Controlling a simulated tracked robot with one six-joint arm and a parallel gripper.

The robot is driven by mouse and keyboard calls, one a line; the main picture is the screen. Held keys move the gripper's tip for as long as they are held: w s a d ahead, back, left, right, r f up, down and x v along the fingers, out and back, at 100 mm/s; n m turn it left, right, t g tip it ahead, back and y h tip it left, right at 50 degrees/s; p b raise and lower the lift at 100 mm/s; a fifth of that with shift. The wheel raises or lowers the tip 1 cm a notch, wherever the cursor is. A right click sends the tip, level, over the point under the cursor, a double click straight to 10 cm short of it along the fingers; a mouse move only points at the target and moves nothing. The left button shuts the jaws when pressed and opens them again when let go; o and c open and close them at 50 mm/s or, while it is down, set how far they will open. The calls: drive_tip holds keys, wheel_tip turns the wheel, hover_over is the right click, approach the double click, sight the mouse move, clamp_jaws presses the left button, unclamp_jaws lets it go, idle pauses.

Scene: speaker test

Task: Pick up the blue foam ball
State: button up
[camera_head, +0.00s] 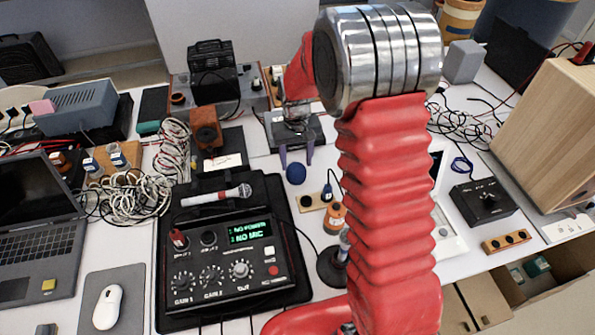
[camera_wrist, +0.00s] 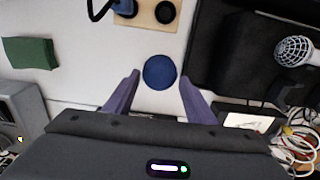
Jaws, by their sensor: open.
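The blue foam ball (camera_head: 296,173) rests on the white table, right of the microphone in the head view. In the wrist view the ball (camera_wrist: 160,72) lies just beyond the fingertips, roughly centred between them. My gripper (camera_head: 296,158) is above and just behind the ball in the head view, pointing down. Its two purple fingers are spread and empty in the wrist view (camera_wrist: 158,80). The ball appears apart from both fingers.
A microphone (camera_head: 216,195) lies on a black mat beside the mixer (camera_head: 232,262). A wooden socket block (camera_head: 312,203) with a dark blue plug stands close to the ball. A green block (camera_wrist: 30,53) lies on the table. Cable coils (camera_head: 140,196) are at left.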

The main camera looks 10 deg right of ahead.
sight(296, 166)
drive_tip(key=shift+f, duration=0.3)
drive_tip(key=shift+w+f, duration=0.15)
drive_tip(key=shift+f, duration=2.35)
drive_tip(key=shift+c, duration=0.5)
drive_tip(key=c, duration=0.5)
drive_tip(key=shift+r, duration=0.15)
drive_tip(key=shift+c, duration=0.2)
wheel_tip(296, 166, up, 9)
drive_tip(key=shift+r, duration=0.4)
